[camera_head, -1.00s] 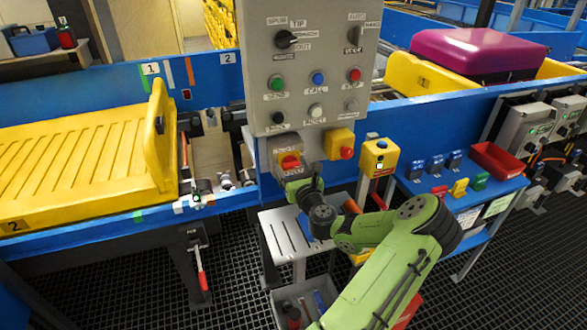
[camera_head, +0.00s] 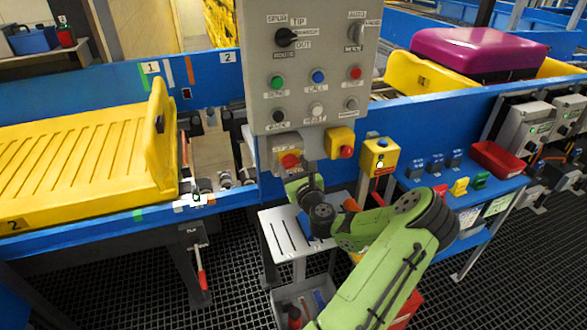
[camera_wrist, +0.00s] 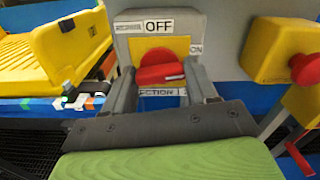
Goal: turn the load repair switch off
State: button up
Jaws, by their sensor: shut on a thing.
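The load repair switch is a red rotary handle (camera_wrist: 160,66) on a yellow plate (camera_wrist: 181,44) in the wrist view. An OFF label (camera_wrist: 158,26) is above it, and a partly covered ON label (camera_wrist: 196,49) is at its right. The handle lies roughly crosswise, with a dark mark on its right side. My gripper (camera_wrist: 160,78) is shut on the handle, one finger at each side. In the head view, the switch (camera_head: 290,160) is low under the grey control panel, with my gripper (camera_head: 302,180) right below it.
A yellow box with a red button (camera_head: 346,152) is close at the right of the switch. Another yellow box (camera_head: 380,157) is beyond it. The grey panel (camera_head: 310,60) hangs above. A slotted grey shelf (camera_head: 285,235) is below my wrist.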

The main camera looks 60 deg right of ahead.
jog(key=n+b, duration=0.1)
jog(key=n, duration=0.3)
jog(key=shift+f+n+b, duration=0.1)
jog(key=shift+n+b, duration=0.2)
jog(key=n+b, duration=0.2)
jog(key=n, duration=0.1)
jog(key=shift+n, duration=0.3)
jog(key=shift+n+b, duration=3.25)
jog(key=shift+n, duration=0.75)
jog(key=o, duration=1.1)
jog(key=shift+c, duration=0.2)
jog(key=shift+s, duration=0.1)
